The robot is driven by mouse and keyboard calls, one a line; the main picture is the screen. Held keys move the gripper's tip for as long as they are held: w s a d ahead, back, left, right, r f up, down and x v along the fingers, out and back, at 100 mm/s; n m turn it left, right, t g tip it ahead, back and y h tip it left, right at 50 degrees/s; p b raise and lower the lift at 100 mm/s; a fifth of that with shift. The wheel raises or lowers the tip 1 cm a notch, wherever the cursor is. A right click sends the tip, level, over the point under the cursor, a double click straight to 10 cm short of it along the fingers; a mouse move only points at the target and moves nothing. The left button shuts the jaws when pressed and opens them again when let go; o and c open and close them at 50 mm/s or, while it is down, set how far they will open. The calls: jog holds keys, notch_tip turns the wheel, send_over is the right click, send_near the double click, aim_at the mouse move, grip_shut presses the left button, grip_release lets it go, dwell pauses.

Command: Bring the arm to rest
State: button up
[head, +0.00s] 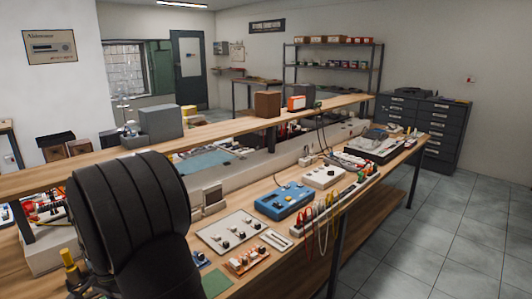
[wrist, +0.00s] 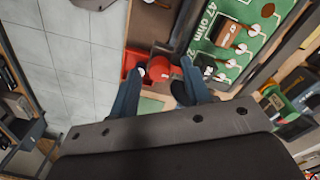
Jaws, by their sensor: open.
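My gripper (wrist: 165,80) shows in the wrist view with its two blue fingers spread apart. A red rounded thing (wrist: 160,68) appears in the gap between the fingers; how far beyond the fingertips it lies cannot be told. The fingers do not appear closed on anything. In the head view a dark ribbed part of my arm (head: 130,225) fills the lower left, over the near bench; the gripper itself is not visible there.
In the wrist view a green board (wrist: 240,35) marked "47 ohm" lies right of the fingers. The bench (head: 335,215) holds a blue instrument box (head: 285,201), a white box (head: 323,177) and a rack with coloured leads (head: 335,203). Tiled floor (head: 450,230) at right is clear.

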jog(key=n, duration=0.8)
jog(key=shift+n, duration=0.3)
jog(key=o, duration=1.2)
jog(key=shift+o, duration=0.2)
jog(key=s+a+r+m, duration=0.1)
jog(key=s+r+m, duration=0.2)
jog(key=r+m, duration=0.6)
jog(key=s+a+r+m, duration=0.1)
jog(key=s+r+m, duration=0.4)
jog(key=r, duration=0.8)
notch_tip(320, 180, down, 10)
jog(key=w, duration=0.1)
jog(key=shift+d+m, duration=0.15)
jog(key=shift+m, duration=0.25)
